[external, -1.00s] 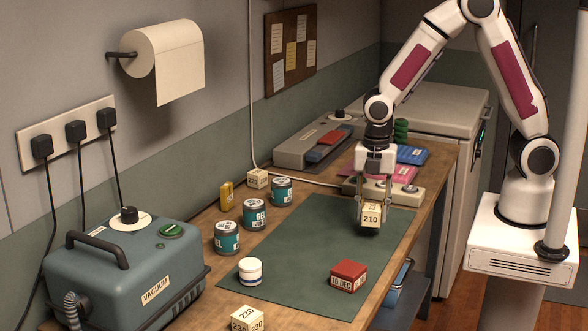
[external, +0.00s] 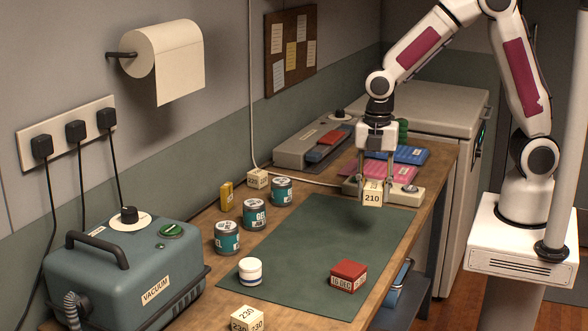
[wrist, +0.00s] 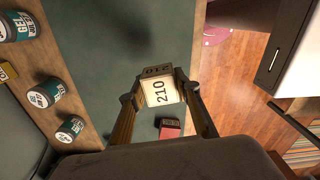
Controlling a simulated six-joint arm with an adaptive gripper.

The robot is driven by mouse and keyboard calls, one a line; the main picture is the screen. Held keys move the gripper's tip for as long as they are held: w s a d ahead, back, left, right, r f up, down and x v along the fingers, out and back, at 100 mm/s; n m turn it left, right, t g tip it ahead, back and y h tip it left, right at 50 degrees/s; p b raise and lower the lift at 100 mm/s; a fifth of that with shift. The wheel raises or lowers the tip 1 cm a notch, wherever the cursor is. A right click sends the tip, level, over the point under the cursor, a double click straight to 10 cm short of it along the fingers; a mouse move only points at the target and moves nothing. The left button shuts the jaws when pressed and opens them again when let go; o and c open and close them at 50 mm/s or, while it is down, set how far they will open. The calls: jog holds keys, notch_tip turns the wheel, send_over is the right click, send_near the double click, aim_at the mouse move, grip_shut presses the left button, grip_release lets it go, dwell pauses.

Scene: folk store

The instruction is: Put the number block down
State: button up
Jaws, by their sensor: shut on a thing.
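The number block (external: 372,197) is a cream cube marked 210. My gripper (external: 375,190) is shut on it and holds it in the air above the far part of the green mat (external: 330,235). A soft shadow lies on the mat below it. In the wrist view the block (wrist: 159,92) sits between the two fingertips of my gripper (wrist: 158,97), with its 210 face showing. The mat (wrist: 145,30) shows beyond it.
A red date block (external: 349,277) and a white jar (external: 250,270) stand on the mat. Several GEL tins (external: 255,214) line its left side. Other number blocks (external: 247,318) stand at the front and back left. The mat's middle is clear.

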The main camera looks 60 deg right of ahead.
jog(key=shift+a, duration=0.1)
dwell(0.3)
jog(key=shift+s+a+f, duration=0.1)
jog(key=shift+s+a, duration=0.1)
jog(key=shift+a, duration=0.2)
jog(key=s+a+r+m, duration=0.1)
jog(key=a, duration=0.9)
jog(key=a+r+m, duration=0.1)
jog(key=a+r, duration=0.1)
jog(key=a, duration=0.9)
jog(key=shift+s, duration=0.35)
jog(key=shift+f, duration=0.2)
jog(key=shift+f, duration=1.85)
